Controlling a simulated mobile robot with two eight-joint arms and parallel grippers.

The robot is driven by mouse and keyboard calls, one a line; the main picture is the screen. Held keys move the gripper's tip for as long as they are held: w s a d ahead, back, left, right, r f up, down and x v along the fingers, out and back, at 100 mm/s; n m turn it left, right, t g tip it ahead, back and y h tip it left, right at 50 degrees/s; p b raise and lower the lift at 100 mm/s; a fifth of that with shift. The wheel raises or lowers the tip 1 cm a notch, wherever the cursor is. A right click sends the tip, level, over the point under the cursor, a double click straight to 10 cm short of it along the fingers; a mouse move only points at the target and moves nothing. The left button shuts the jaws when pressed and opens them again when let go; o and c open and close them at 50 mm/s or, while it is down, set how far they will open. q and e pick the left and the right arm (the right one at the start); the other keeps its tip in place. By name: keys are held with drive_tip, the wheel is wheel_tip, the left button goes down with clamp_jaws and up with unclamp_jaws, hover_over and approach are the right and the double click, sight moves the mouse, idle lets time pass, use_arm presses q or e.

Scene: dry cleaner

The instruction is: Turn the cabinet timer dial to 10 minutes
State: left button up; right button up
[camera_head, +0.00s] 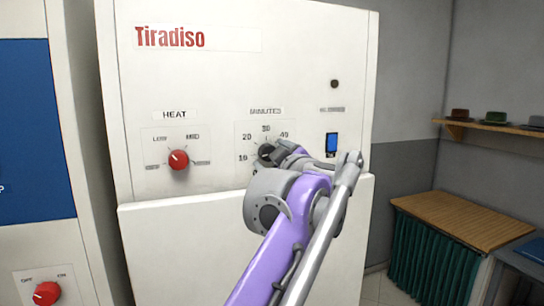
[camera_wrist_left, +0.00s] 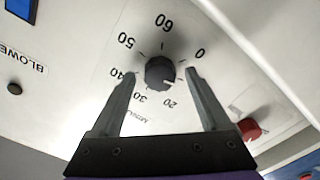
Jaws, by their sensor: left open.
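The timer dial, a dark round knob (camera_head: 265,152), sits under the MINUTES label on the white cabinet front (camera_head: 215,85). In the left wrist view the dial (camera_wrist_left: 158,73) shows inside a ring of numbers from 0 to 60. A small pale mark on the dial's lower right side faces near the 20 and the right finger; its exact reading is unclear. The 10 is hidden there. My left gripper (camera_head: 284,153) is at the dial; in its wrist view its two fingers (camera_wrist_left: 159,77) are apart, one on each side of the dial, with visible gaps. My right gripper is not in view.
A red HEAT knob (camera_head: 179,159) is left of the dial, and a blue-lit switch (camera_head: 331,144) is to its right. Another red knob (camera_head: 47,293) is at lower left. A wooden-topped table (camera_head: 455,218) stands at the right, below a shelf (camera_head: 490,126).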

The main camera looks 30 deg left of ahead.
use_arm(q)
drive_tip(key=shift+d, duration=0.1)
drive_tip(key=b+v, duration=0.1)
drive_tip(key=v, duration=0.9)
drive_tip(key=shift+s+d, duration=0.15)
drive_tip(key=shift+s, duration=0.2)
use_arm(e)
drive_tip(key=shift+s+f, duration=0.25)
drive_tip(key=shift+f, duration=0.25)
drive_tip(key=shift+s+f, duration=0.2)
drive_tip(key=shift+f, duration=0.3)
use_arm(q)
drive_tip(key=shift+w, duration=0.1)
